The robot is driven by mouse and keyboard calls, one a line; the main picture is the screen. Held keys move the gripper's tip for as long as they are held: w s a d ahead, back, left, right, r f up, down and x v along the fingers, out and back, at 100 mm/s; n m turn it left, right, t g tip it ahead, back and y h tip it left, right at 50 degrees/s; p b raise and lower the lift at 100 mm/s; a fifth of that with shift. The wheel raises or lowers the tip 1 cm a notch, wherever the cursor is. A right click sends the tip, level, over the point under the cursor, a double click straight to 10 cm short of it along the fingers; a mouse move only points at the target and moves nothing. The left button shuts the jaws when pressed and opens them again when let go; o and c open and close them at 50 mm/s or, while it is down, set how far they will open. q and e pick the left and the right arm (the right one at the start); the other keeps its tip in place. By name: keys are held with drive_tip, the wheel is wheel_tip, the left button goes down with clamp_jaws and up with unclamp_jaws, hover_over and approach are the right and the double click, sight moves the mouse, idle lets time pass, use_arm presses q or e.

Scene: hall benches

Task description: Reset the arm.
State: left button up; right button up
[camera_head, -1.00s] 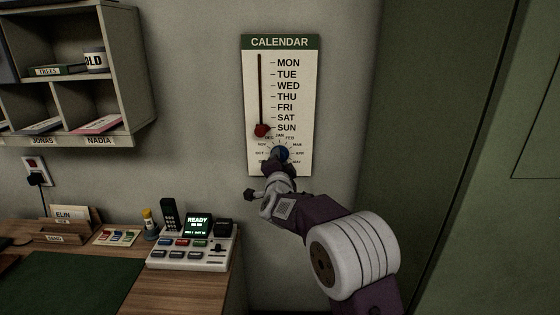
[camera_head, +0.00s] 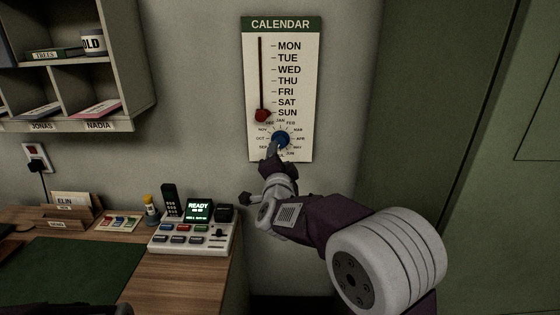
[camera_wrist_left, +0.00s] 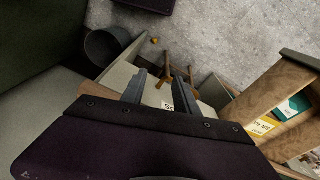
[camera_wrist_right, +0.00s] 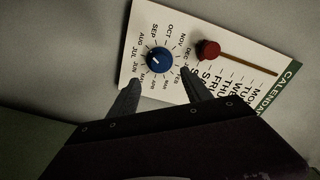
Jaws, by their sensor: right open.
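My right arm reaches up toward the wall calendar (camera_head: 301,88), and its gripper (camera_head: 274,156) is just below the blue month dial. In the right wrist view the two fingers of this gripper (camera_wrist_right: 162,92) are spread, with nothing between them. The blue dial (camera_wrist_right: 158,60) lies beyond the fingertips, with a white pointer mark. The red slider knob (camera_wrist_right: 208,50) is at the SUN end of its slot. My left gripper (camera_wrist_left: 160,82) shows in the left wrist view with its two fingers apart and nothing held, above a box-like thing and the floor.
A desk with a button console (camera_head: 192,238), a letter holder (camera_head: 68,215) and a green mat (camera_head: 75,272) stands at the left. Wall shelves (camera_head: 72,75) hang above it. A green door or panel (camera_head: 490,190) fills the right. A dark bin (camera_wrist_left: 105,47) stands on the floor.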

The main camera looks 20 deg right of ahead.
drive_tip(key=shift+s+a, duration=0.15)
drive_tip(key=shift+s, duration=0.4)
